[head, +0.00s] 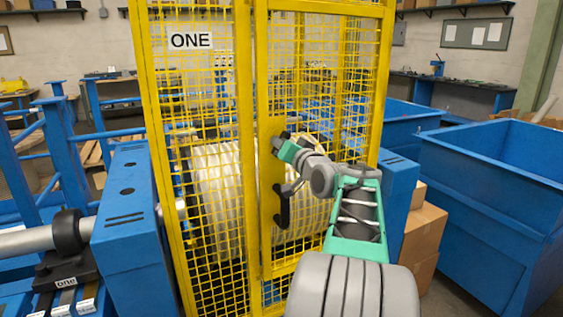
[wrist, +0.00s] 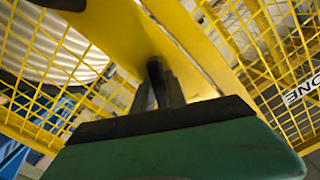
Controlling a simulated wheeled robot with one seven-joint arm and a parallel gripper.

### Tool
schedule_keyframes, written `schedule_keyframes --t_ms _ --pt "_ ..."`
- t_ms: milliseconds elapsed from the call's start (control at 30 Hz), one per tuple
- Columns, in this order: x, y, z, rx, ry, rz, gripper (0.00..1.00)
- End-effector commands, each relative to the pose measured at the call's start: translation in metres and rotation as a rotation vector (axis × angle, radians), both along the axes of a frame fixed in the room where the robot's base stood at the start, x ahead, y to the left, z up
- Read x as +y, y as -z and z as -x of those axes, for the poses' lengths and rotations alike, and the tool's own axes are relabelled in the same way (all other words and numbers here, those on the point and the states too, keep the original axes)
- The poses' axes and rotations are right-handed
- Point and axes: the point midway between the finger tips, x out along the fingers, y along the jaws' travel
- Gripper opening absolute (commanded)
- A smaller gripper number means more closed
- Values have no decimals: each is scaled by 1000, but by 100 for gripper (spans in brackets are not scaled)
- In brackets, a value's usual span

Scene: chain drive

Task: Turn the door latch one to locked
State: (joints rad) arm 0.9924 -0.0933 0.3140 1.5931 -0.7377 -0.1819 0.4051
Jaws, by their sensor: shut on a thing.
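The yellow mesh cage door (head: 262,235) stands closed in the middle of the head view, beside the panel with the white "ONE" sign (head: 191,40). The dark door latch (head: 284,135) sits on the door's yellow plate and is mostly hidden by my gripper (head: 277,145). My gripper is shut on the latch. In the wrist view my gripper's dark fingers (wrist: 160,86) reach to the yellow plate, with the green gripper body in front. The latch's exact angle cannot be told. A black door handle (head: 283,204) is below the latch.
A large white ribbed drum (head: 217,190) is inside the cage. A blue machine housing (head: 130,225) stands to the left. Blue bins (head: 490,190) and cardboard boxes (head: 424,230) stand to the right, close to my arm.

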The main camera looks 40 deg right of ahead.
Motion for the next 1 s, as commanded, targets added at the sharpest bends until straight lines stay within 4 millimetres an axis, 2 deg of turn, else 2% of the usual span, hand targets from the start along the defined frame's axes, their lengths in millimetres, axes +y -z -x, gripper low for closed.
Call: schedule_keyframes --t_ms 33,500,1000 --pt "0 9 0 11 0 41 0" --pt "0 5 0 116 -2 415 0" --pt "0 1 0 155 -1 561 0"
